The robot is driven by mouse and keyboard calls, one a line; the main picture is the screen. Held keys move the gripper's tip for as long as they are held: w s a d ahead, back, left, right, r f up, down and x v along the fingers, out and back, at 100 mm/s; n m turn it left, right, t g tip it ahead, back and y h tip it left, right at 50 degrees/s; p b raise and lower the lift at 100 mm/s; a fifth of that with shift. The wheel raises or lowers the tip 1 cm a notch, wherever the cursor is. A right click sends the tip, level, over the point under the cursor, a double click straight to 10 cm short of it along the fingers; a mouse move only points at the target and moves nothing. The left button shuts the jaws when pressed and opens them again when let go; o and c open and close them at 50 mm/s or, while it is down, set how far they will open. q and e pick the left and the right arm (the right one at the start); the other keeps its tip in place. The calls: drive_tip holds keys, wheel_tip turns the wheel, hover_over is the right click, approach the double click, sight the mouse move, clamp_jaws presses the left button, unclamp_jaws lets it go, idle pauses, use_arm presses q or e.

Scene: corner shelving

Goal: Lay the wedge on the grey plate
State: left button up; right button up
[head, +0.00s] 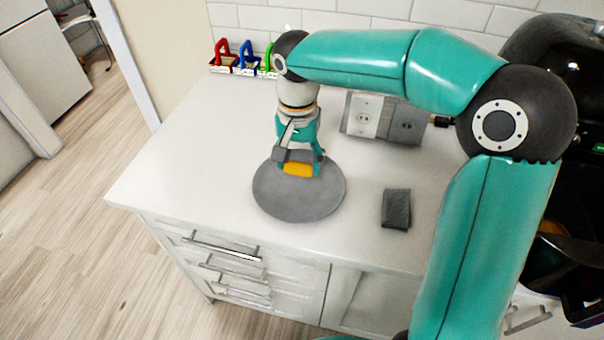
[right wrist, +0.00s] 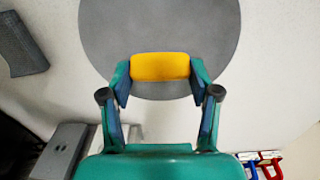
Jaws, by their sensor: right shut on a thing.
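The wedge (head: 298,170) is a small yellow-orange piece with rounded ends. My right gripper (head: 300,160) is shut on it, pointing down over the round grey plate (head: 300,203). In the right wrist view the wedge (right wrist: 160,67) sits between the two fingertips, in front of the edge part of the plate (right wrist: 160,22). I cannot tell whether the wedge touches the plate or is just above it. The plate lies flat on the white counter, and nothing else shows on it. My left gripper is not in view.
A dark grey block (head: 396,209) lies right of the plate. A grey box with sockets (head: 367,115) stands behind, by the tiled wall. Red, blue and green handled items (head: 245,60) stand at the back left. A black appliance (head: 560,60) is at the right. The counter left of the plate is clear.

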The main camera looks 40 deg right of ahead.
sight(299, 184)
drive_tip(key=shift+f, duration=2.35)
drive_tip(key=shift+f, duration=0.1)
drive_tip(key=o, duration=0.9)
wheel_tip(299, 184, up, 12)
drive_tip(key=shift+r+p, duration=0.1)
drive_tip(key=shift+p, duration=0.3)
